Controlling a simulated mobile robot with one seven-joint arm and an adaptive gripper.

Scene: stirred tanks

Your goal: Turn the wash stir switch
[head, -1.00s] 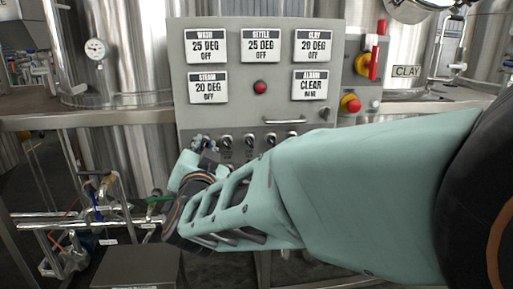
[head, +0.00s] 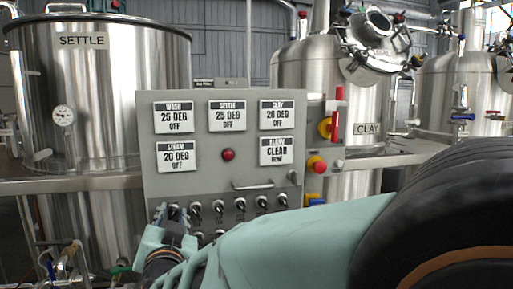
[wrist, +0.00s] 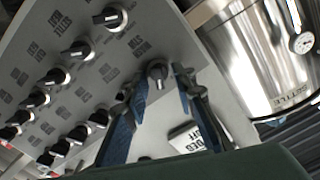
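The grey control panel (head: 218,173) faces me in the head view, with two rows of black rotary switches below its displays. The wash display (head: 175,117) reads 25 DEG, OFF. My gripper (head: 172,214) is at the left end of the upper switch row. In the wrist view my gripper (wrist: 161,82) is open, its two blue fingers on either side of one black switch knob (wrist: 157,72). Finger contact with the knob cannot be told.
Several more knobs (wrist: 57,77) run along both rows. A handle (head: 252,185) and a red button (head: 228,154) are above the switches. A red emergency button (head: 317,165) is at the right. Steel tanks, including the settle tank (head: 100,90), stand behind.

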